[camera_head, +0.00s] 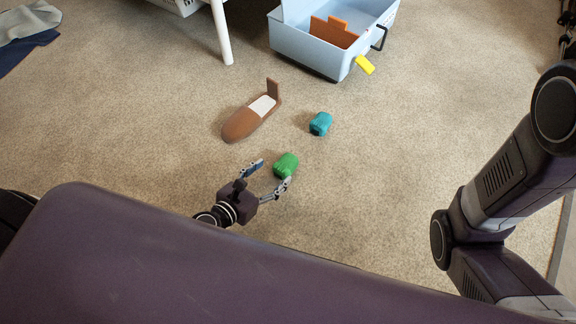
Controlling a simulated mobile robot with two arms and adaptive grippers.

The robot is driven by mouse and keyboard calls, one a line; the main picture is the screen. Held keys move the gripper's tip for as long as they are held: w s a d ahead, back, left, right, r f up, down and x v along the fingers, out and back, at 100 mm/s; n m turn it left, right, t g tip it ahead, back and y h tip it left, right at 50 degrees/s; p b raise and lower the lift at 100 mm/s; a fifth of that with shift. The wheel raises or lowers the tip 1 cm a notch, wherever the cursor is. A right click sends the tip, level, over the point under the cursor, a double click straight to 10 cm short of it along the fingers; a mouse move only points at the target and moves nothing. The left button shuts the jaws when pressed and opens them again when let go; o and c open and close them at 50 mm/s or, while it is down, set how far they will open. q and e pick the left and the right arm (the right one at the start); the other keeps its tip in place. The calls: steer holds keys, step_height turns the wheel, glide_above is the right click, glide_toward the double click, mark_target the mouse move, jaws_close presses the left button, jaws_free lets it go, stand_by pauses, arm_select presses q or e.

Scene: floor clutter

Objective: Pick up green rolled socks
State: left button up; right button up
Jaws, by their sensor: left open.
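The green rolled socks (286,165) lie on the carpet in the middle of the head view, a small rounded bundle. My left gripper (269,175) is open just to the left of and below them. One finger points up-left of the socks and the other reaches their lower edge. I cannot tell whether that finger touches them.
A teal rolled bundle (320,124) lies up-right of the green one. A brown slipper-like object (242,121) lies up-left. Carpet between is clear.

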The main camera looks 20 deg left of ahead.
mark_target(283, 165)
arm_select(q)
steer(key=shift+x, duration=1.25)
steer(key=shift+d+b+x, duration=0.15)
steer(key=shift+b+x, duration=0.3)
steer(key=shift+x, duration=0.7)
steer(key=shift+d+b+x, duration=0.2)
steer(key=shift+b+x, duration=0.25)
steer(key=shift+x, duration=0.7)
steer(key=shift+r, duration=0.1)
steer(key=c, duration=1.2)
